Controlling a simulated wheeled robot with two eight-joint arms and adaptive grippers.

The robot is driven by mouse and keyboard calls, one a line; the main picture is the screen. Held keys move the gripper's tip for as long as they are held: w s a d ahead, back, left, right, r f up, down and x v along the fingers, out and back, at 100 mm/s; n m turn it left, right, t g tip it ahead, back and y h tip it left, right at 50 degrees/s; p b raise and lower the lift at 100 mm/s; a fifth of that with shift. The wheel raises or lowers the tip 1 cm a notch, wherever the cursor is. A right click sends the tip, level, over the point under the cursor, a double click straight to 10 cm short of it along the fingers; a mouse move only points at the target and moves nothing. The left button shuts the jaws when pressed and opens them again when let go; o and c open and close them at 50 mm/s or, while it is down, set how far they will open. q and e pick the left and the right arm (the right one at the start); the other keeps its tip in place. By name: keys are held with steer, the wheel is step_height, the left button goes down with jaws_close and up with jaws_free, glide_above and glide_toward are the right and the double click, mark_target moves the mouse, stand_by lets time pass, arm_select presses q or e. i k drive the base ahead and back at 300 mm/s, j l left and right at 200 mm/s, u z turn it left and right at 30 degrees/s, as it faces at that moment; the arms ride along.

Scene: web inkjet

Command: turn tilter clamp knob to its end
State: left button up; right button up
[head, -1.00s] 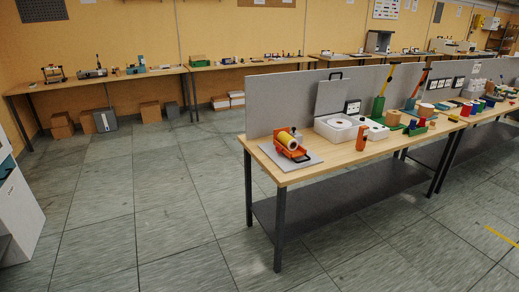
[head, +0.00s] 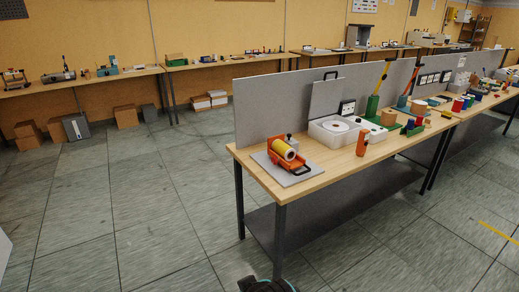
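An orange device with a yellow roll (head: 284,149) sits on a grey plate (head: 303,178) at the near left end of the workbench (head: 308,186). It may be the tilter, but I cannot tell for sure. A small dark-topped knob (head: 290,138) shows at its back, and a black handle shows at its right side. Whether that knob is the clamp knob is too small to tell. Neither of my grippers can be made out in the head view, and nothing touches the device.
A grey divider panel (head: 285,105) stands along the bench's back. Right of the device are a white box with an open lid (head: 335,130), an orange block (head: 362,142) and green-based tools. Tiled floor (head: 150,200) is clear to the left. A dark shape, possibly mine, shows at the bottom edge.

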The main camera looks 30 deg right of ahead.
mark_target(275, 160)
steer(key=i+u, duration=0.1)
steer(key=i, duration=2.3)
steer(key=i+l+z, duration=0.1)
steer(key=i+z, duration=0.2)
steer(key=i, duration=0.25)
steer(key=i+z, duration=0.3)
steer(key=i, duration=0.25)
steer(key=i+j+z, duration=0.15)
steer(key=i+z, duration=0.15)
steer(key=i, duration=0.2)
steer(key=i+j+z, duration=0.25)
steer(key=i, duration=0.3)
steer(key=i+z, duration=0.2)
steer(key=z, duration=2.3)
